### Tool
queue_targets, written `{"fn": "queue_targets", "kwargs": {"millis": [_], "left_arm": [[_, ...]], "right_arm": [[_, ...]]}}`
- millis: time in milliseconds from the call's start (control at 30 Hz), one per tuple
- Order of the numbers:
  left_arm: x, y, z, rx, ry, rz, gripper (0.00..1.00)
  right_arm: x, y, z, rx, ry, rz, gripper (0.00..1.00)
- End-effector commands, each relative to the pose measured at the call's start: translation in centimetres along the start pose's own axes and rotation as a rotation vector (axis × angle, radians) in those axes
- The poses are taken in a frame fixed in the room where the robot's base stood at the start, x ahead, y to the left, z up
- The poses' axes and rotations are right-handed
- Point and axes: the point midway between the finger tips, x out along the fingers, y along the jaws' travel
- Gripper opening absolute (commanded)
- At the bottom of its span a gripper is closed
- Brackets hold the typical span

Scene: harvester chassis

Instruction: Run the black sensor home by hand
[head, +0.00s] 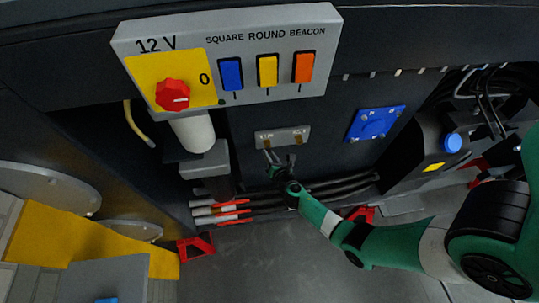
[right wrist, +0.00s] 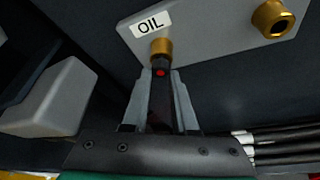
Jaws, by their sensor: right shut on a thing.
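A grey plate (head: 284,136) on the dark chassis wall carries two brass ports. In the right wrist view the plate (right wrist: 205,22) has an OIL label (right wrist: 151,24) beside one brass port (right wrist: 161,48). A second brass port (right wrist: 272,18) sits to the right with an open hole. My right gripper (head: 270,157) is just below the plate, its fingers pointing up at it. In the right wrist view the right gripper (right wrist: 161,88) is shut on the black sensor (right wrist: 160,100), which has a red dot. The sensor's top end meets the OIL port's lower edge; how deep it sits cannot be told.
A switch panel (head: 226,103) with a red knob (head: 172,95) and three rockers juts out above. A white cylinder (head: 193,133) hangs at left. Dark hoses (head: 335,188) run below my right gripper.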

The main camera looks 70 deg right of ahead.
Motion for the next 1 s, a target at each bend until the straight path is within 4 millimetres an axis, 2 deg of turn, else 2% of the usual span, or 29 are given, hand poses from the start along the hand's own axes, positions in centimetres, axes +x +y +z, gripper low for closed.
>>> {"fn": "queue_targets", "kwargs": {"millis": [167,500,1000], "left_arm": [[-1.1,0.0,1.0,0.0,0.0,0.0,0.5],[-6.4,0.0,5.9,0.0,0.0,0.0,0.5],[-13.8,0.1,12.7,0.0,0.0,0.0,0.5]], "right_arm": [[0.2,-0.4,-0.4,0.083,-0.003,0.036,0.0],[0.5,-0.5,-0.8,0.614,-0.005,0.273,0.0],[0.5,-0.4,-0.7,1.148,-0.003,0.507,0.0]]}}
